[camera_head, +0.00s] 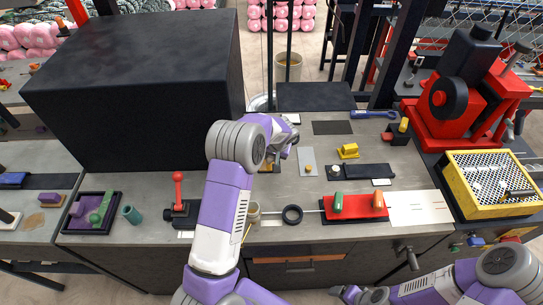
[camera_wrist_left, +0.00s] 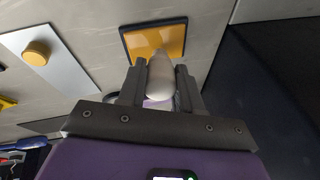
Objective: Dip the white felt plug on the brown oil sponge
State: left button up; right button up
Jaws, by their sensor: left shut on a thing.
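The white felt plug (camera_wrist_left: 160,78) is between the two dark fingers of my left gripper (camera_wrist_left: 160,88) in the left wrist view, its rounded tip pointing away from the wrist. Beyond it lies an orange-brown square pad in a dark frame, which I take for the oil sponge (camera_wrist_left: 141,40). The plug tip overlaps the pad's near edge in the picture; I cannot tell whether they touch. In the head view my left gripper (camera_head: 284,151) hides most of the sponge (camera_head: 269,168). My right gripper (camera_head: 346,292) is low at the bottom edge, its jaws unclear.
A pale plate with an orange knob (camera_head: 308,167) lies right of the sponge. A large black box (camera_head: 140,85) stands to the left. A red tray (camera_head: 354,207) and black ring (camera_head: 292,214) lie nearer the front. A yellow block (camera_head: 348,151) sits further right.

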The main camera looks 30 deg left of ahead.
pick_arm(q)
jog(key=shift+f+b, duration=0.4)
jog(key=shift+f, duration=0.05)
jog(key=shift+b, duration=0.35)
dwell(1.8)
jog(key=shift+r+p, duration=1.75)
jog(key=shift+r, duration=1.8)
jog(key=shift+f, duration=0.1)
